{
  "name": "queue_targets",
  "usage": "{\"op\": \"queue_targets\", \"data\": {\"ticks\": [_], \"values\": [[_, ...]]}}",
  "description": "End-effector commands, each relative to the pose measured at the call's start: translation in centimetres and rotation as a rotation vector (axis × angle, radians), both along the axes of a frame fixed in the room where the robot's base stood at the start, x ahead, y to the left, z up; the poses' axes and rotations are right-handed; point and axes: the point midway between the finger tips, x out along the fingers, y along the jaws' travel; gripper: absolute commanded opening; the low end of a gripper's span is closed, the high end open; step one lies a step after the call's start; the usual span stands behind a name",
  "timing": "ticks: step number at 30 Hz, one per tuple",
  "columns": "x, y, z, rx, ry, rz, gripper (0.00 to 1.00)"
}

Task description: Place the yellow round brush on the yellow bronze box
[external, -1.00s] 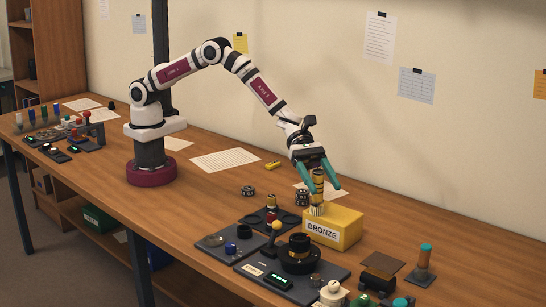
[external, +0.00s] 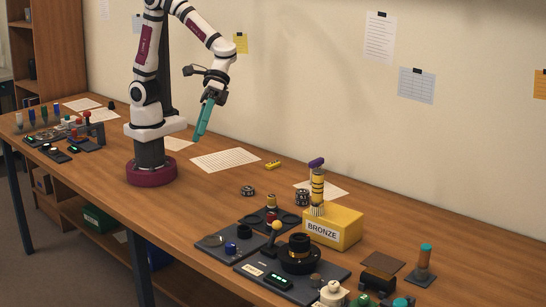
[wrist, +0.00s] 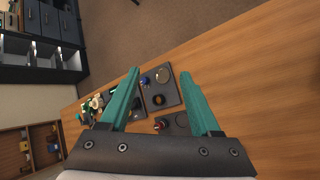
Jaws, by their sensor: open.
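The yellow round brush (external: 317,188), with dark bands and pale bristles at its lower end, stands upright on the left part of the top of the yellow bronze box (external: 345,231). The box bears a white label reading BRONZE. My gripper (external: 201,134) is open and empty, up and to the left of the box, well apart from the brush. Its two teal fingers are spread with nothing between them in the wrist view (wrist: 163,72).
A purple piece (external: 316,162) shows at the top of the brush; I cannot tell whether it is attached. Dark trays (external: 215,251) with lens parts lie in front of the box. Papers lie behind.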

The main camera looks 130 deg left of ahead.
Motion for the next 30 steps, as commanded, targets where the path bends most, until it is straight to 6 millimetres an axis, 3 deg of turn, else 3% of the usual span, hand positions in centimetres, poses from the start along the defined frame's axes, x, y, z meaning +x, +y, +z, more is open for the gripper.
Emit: {"op": "queue_targets", "data": {"ticks": [1,3,6,7,9,12,30], "values": [[-5.8,-0.5,0.1,0.176,-0.074,-0.29,0.64],[-13.3,1.6,-0.8,0.433,-0.149,-0.722,0.64],[-19.3,6.2,-1.5,0.696,-0.187,-1.17,0.64],[-20.3,7.4,-1.6,0.749,-0.186,-1.261,0.64],[-21.6,9.3,-1.6,0.83,-0.18,-1.401,0.64],[-22.1,10.3,-1.6,0.869,-0.172,-1.467,0.64],[-22.0,10.2,-1.6,0.868,-0.171,-1.463,0.64]]}}
